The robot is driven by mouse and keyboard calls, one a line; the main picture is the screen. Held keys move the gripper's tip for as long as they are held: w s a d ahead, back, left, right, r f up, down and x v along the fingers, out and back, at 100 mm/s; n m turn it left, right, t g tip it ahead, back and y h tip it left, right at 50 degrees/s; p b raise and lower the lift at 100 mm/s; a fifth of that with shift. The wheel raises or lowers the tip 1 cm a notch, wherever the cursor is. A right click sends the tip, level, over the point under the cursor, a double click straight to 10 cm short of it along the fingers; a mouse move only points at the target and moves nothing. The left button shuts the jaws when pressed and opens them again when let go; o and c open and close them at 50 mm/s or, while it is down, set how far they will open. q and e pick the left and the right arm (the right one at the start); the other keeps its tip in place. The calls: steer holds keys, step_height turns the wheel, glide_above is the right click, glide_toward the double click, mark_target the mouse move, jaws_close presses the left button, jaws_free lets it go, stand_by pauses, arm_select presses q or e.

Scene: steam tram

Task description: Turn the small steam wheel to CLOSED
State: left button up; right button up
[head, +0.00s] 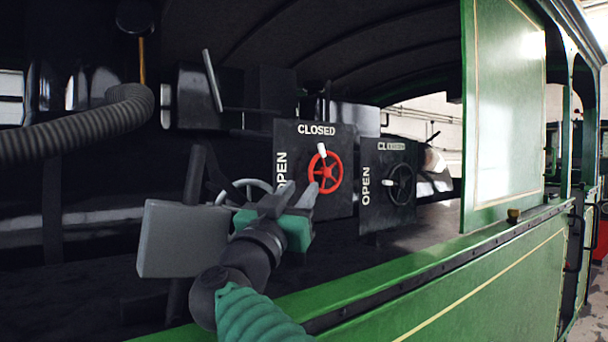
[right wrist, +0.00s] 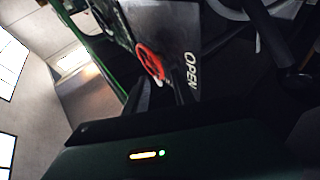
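The red wheel (head: 325,172) is on a dark panel marked CLOSED at the top and OPEN at the left. Its white handle is at the top, below CLOSED. A smaller-looking black wheel (head: 403,185) is on a similar panel farther right. Its white handle (head: 388,182) is at the left, by OPEN. My right gripper (head: 298,190) is in front of the red wheel's panel, at its lower left, with fingers apart and nothing seen between them. The right wrist view shows the red wheel (right wrist: 150,61) just beyond the fingers; contact cannot be told. My left gripper is not in view.
A green side wall (head: 440,270) with a ledge runs along the front right. A green upright panel (head: 505,110) stands right of the black wheel. A grey spoked wheel (head: 250,188) is partly hidden behind my right gripper.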

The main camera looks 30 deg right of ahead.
mark_target(311, 174)
steer(key=p+x, duration=0.1)
steer(key=x, duration=0.1)
steer(key=p+x, duration=0.1)
steer(key=x, duration=0.2)
steer(key=shift+s+a+r+p, duration=0.1)
steer(key=shift+a+r+p, duration=0.05)
steer(key=shift+r+p, duration=0.15)
steer(key=shift+w+d+f, duration=0.15)
steer(key=shift+w+d, duration=0.05)
steer(key=shift+w, duration=0.1)
steer(key=shift+c, duration=0.2)
steer(key=shift+s, duration=0.15)
jaws_close()
